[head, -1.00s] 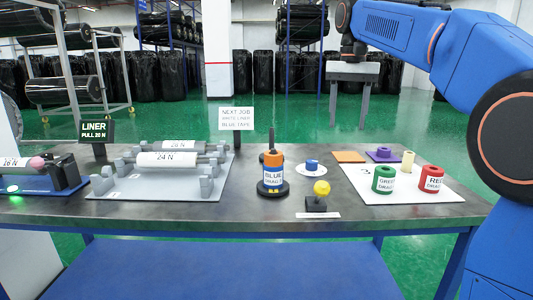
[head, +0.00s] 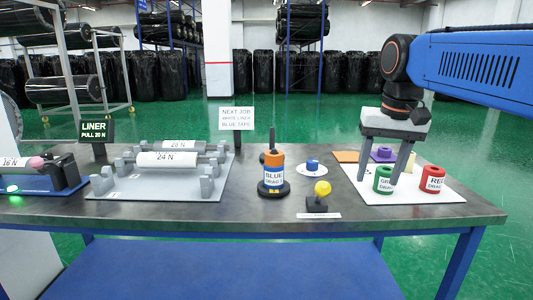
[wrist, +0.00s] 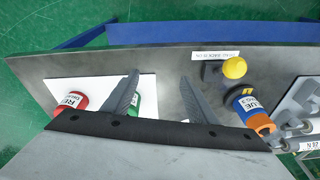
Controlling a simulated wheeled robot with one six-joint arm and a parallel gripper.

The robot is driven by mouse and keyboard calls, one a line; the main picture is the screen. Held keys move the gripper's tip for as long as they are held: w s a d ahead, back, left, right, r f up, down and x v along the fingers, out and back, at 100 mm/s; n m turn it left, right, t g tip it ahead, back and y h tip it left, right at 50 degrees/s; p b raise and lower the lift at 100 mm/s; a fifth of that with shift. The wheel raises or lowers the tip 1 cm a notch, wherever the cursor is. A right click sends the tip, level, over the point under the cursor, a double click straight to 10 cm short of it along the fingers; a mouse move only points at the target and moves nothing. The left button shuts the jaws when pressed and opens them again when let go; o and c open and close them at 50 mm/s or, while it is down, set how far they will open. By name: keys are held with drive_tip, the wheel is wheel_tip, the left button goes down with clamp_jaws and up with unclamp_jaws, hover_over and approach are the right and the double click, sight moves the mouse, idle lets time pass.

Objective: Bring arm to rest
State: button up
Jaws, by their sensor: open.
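My gripper (head: 384,172) hangs pointing down over the right part of the table in the head view, its two grey fingers apart with nothing between them. In the wrist view my gripper (wrist: 160,82) also shows spread fingers. The left finger partly covers the green drag roll (head: 383,180), which stands on the white board (head: 420,194). The red drag roll (head: 432,178) stands to its right. The blue drag roll (head: 273,175), with an orange top, stands upright on a black base at mid-table, clear of the gripper.
A yellow ball on a black stand (head: 322,190) is at mid-table. A small blue piece (head: 312,164) lies on a white disc. A sign (head: 237,117) stands behind.

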drive_tip(key=s+d+f+n+t, duration=0.2)
drive_tip(key=s+d+f, duration=0.1)
drive_tip(key=s+f, duration=1.5)
wheel_tip(320, 180, down, 5)
drive_tip(key=shift+s+r+t, duration=0.2)
drive_tip(key=shift+s+t, duration=0.1)
